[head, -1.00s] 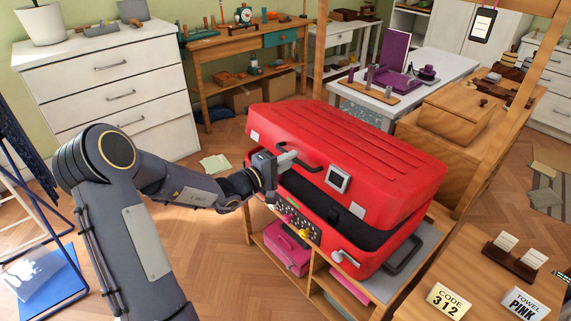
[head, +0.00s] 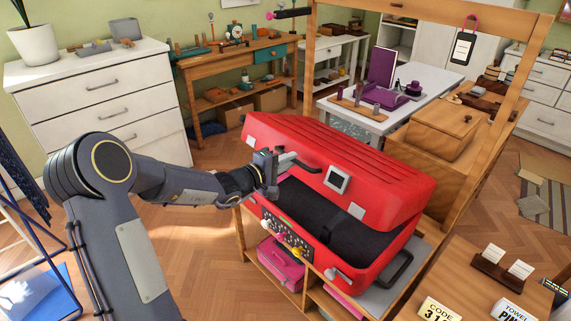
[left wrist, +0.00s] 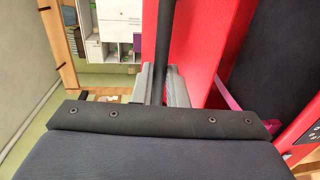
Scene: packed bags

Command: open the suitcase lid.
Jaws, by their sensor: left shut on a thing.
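The red suitcase stands on a wooden bench, its ribbed lid (head: 375,170) tilted partly up and hinged at the far side. A dark interior with a strap (head: 318,215) shows in the gap above the red lower shell (head: 375,270). My left gripper (head: 282,163) is at the lid's front edge, shut on the dark lid handle (head: 305,165). In the left wrist view the handle (left wrist: 163,45) runs between its two grey fingers (left wrist: 162,87), beside the red lid (left wrist: 205,50). My right gripper is not in view.
A pink case (head: 280,263) sits on the shelf below the suitcase. A wooden frame post (head: 466,135) and a wooden box (head: 445,132) stand behind it. Label cards (head: 437,311) lie on the wooden surface at front right. Floor at left is partly clear.

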